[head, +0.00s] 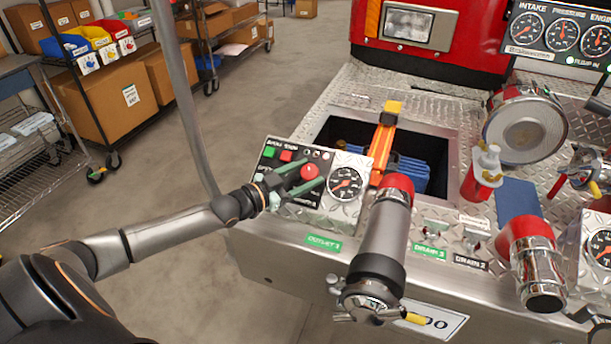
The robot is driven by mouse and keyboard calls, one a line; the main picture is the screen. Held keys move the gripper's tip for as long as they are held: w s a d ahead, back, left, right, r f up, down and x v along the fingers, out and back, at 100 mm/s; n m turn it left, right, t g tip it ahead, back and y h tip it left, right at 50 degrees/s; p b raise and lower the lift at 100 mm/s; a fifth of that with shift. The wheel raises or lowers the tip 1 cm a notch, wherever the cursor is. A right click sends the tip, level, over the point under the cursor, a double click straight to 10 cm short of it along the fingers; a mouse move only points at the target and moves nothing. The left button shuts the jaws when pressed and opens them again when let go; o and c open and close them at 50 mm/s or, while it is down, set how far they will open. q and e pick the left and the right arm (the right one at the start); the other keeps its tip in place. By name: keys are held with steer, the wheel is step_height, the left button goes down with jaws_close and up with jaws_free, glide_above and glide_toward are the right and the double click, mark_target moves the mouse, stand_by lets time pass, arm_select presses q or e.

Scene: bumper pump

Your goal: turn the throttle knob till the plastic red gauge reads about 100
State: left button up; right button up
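The red throttle knob (309,172) sits on a black control panel (270,158) at the left of the pump deck. My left gripper (307,172) reaches in from the left, with one green finger on each side of the knob. The fingers look close against it, though the contact is small to see. A round black-faced gauge (346,183) is just right of the knob, on a diamond-plate surface. Its figures and exact reading are too small to make out. My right gripper is not seen.
A red-capped outlet pipe (384,232) stands in front of the gauge. An orange-yellow bar (384,142) rises behind it from an open recess. Another red-banded pipe (532,262) is at right. Shelves with boxes (122,100) stand at left. The floor left of the deck is clear.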

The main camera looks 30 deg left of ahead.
arm_select(q)
steer(key=shift+o, duration=1.3)
steer(key=shift+f, duration=0.1)
steer(key=shift+f, duration=0.1)
steer(key=shift+s, duration=0.25)
steer(key=p+v, duration=0.2)
steer(key=v, duration=1)
steer(key=shift+p, duration=0.4)
steer(key=shift+a, duration=0.1)
